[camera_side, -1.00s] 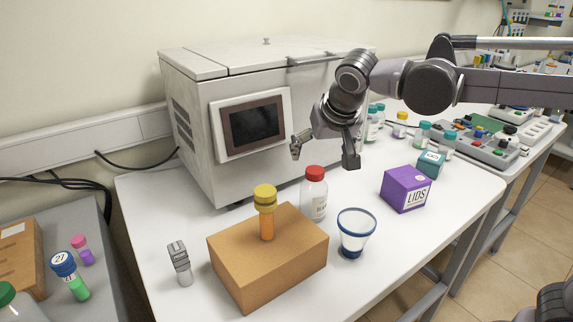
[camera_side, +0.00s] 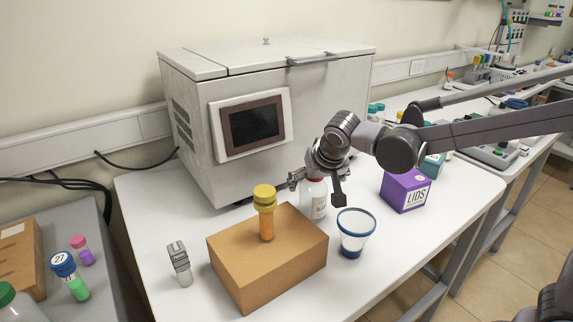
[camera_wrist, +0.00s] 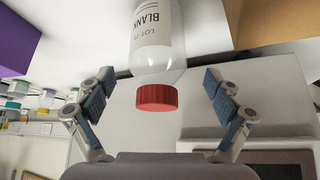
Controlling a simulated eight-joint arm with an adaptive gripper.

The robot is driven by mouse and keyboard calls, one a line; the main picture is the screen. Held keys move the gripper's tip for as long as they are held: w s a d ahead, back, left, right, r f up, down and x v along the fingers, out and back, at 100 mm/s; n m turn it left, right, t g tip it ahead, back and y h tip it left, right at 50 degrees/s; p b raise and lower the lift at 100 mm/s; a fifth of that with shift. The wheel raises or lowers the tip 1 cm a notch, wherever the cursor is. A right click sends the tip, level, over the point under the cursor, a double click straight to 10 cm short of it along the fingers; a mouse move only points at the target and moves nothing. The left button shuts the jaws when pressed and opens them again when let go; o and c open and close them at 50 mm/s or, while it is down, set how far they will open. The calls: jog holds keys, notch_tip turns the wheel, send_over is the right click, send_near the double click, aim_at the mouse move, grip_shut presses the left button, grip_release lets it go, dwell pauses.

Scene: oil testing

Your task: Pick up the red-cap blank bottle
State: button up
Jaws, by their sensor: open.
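The blank bottle (camera_side: 314,200) is clear with a white label and stands upright on the white table, just behind the cardboard box. My gripper (camera_side: 314,190) is at the bottle's top, with one finger on each side. In the wrist view the gripper (camera_wrist: 158,98) is open, with gaps between both finger pads and the cap.
The cardboard box (camera_side: 285,270) with an orange yellow-capped tube (camera_side: 266,215) is in front of the bottle. A blue-rimmed cup (camera_side: 355,238) stands close on the right. The purple LIDS box (camera_side: 406,192) is farther right. The large grey machine (camera_side: 190,130) stands behind.

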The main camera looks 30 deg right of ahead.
jog(key=shift+x, duration=1.9)
jog(key=shift+s+d, duration=0.1)
jog(key=shift+s, duration=0.05)
jog(key=c, duration=1.2)
